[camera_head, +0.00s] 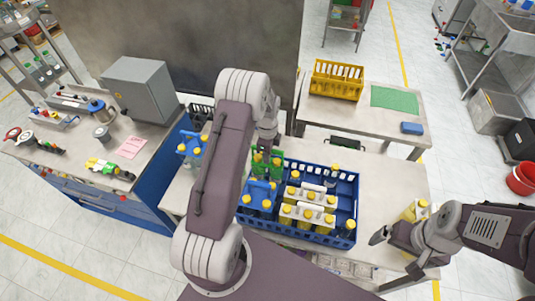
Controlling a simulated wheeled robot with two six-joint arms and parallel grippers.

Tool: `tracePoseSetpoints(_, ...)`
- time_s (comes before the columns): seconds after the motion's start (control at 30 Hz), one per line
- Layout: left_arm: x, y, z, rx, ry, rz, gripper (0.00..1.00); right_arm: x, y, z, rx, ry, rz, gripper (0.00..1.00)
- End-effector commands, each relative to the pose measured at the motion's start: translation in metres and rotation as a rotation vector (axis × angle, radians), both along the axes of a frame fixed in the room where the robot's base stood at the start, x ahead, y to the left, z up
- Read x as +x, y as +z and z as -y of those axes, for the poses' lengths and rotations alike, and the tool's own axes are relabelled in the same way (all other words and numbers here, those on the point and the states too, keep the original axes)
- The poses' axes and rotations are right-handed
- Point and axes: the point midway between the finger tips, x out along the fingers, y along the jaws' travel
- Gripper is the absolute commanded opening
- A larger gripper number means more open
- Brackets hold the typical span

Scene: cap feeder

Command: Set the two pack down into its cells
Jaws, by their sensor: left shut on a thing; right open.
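The blue crate (341,239) with cells stands on the middle table. My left gripper (268,143) is shut on a green carrier pack (277,156) with yellow-capped bottles, at the crate's back left corner. I cannot tell how far its bottles are inside the cells. A blue carrier pack (258,192) is in the crate's front left. Two white carrier packs (310,189) (307,212) stand in the middle. My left arm hides part of the crate's left side. My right gripper (378,238) is open and empty, right of the crate.
A pack with yellow caps (416,210) stands on the table near my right arm. Another blue carrier pack (191,146) is left of my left arm. A yellow crate (337,82), green mat (394,99) and blue box (412,128) are on the back table. A grey box (143,88) stands left.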

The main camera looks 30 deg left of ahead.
Motion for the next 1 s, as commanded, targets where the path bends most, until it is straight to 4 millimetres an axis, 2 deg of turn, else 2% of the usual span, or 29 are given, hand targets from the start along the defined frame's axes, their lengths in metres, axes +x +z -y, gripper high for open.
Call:
tracePoseSetpoints(0.03,0.000,-0.010,0.000,0.000,0.000,0.001,0.00,0.000,-0.009,0.000,0.000,0.000,0.000,1.00)
tracePoseSetpoints(0.2,0.000,-0.028,0.000,0.000,0.000,0.000,0.00,0.000,-0.022,0.000,0.000,0.000,0.000,1.00)
tracePoseSetpoints(0.4,0.001,-0.042,0.000,0.000,0.000,0.002,0.00,0.000,-0.031,0.000,0.000,0.000,0.000,1.00)
tracePoseSetpoints(1.0,0.001,-0.046,0.000,0.000,0.000,0.001,0.00,0.000,-0.033,0.000,0.000,0.000,0.000,1.00)
